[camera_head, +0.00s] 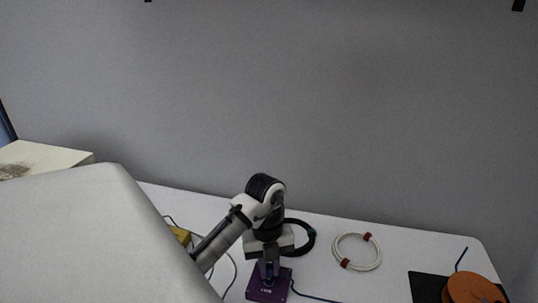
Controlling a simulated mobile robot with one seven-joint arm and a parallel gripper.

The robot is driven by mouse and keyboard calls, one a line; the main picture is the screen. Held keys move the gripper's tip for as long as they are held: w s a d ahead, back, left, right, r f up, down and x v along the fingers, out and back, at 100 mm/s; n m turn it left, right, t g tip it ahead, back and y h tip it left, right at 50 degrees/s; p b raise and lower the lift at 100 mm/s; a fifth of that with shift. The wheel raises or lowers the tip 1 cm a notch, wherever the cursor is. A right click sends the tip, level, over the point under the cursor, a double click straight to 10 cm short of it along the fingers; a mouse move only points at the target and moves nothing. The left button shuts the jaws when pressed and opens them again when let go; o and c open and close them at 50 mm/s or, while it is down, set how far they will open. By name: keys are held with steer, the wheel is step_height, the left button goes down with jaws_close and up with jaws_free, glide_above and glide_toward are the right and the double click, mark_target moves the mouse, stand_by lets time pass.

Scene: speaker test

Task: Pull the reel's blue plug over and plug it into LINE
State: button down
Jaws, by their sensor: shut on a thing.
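My gripper (268,274) points down at a small purple box (256,294) near the bottom edge of the view. Its fingers are shut on the blue plug, which they mostly hide. A dark blue cable (318,298) runs from beside the fingers to the right and out of the bottom of the view. The orange reel (474,289) lies on a black mat at the lower right. I cannot tell whether the plug is inside a socket or just above it. The white lettering on the box is too small to read.
A black cable coil (303,240) lies behind my gripper. A white cable coil (345,263) with red ties lies to its right. A yellow object (180,235) with a dark cable is at left. The black mat (424,286) is under the reel. The white table (395,262) is clear between coil and mat.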

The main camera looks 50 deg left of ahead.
steer(key=shift+f, duration=0.4)
steer(key=c, duration=1.3)
jaws_free()
steer(key=shift+r+p, duration=3.35)
steer(key=shift+r, duration=0.45)
steer(key=shift+f, duration=0.1)
